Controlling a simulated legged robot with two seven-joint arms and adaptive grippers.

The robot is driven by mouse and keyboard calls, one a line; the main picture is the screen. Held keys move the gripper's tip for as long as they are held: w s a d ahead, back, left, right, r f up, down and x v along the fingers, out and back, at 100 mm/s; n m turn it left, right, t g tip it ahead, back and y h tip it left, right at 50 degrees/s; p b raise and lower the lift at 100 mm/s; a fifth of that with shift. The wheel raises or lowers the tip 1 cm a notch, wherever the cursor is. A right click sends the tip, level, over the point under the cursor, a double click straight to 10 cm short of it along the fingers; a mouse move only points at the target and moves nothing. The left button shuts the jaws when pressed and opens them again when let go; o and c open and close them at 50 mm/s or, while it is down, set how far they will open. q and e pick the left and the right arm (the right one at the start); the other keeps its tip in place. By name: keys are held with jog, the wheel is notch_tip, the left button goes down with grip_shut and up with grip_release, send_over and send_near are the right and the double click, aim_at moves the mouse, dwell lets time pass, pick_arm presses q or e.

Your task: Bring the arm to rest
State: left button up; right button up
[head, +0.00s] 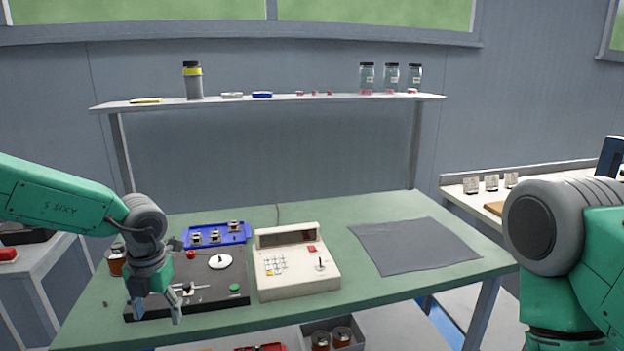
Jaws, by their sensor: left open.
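My left gripper (156,309) is open, pointing down over the left front of the bench. It shows in front of the dark coil winder base (211,301) and hides part of its left side. I see nothing between its fingers. My left arm comes in from the left edge. My right arm stands at the right edge, with its large grey joint and green housing showing. My right gripper is not in view.
The green bench (365,285) carries a blue tray (245,227) of small parts, a cream counter box (297,275) and a grey mat (413,246). A shelf (330,99) with jars spans the back. The bench's right front is clear.

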pick_arm(q)
jog(key=s+a+f+m+t+y, duration=0.1)
jog(key=s+f+m+t+y, duration=0.1)
jog(key=s+f+m, duration=0.45)
jog(key=s+f+m+t+y, duration=0.15)
jog(key=s+f+m, duration=0.25)
jog(key=f+m, duration=0.55)
jog(key=s+d+f+m+g+h, duration=0.1)
jog(key=s+f+m+h, duration=0.1)
jog(key=s+m, duration=0.8)
jog(key=s+d+f+m+g+h, duration=0.1)
jog(key=s+d+m+g+h, duration=0.1)
jog(key=s+m, duration=0.8)
jog(key=s, duration=0.4)
jog(key=shift+f+m, duration=0.3)
jog(key=shift+f, duration=0.05)
jog(key=shift+w+d+h, duration=0.1)
jog(key=shift+d+h, duration=0.05)
jog(key=shift+h, duration=0.1)
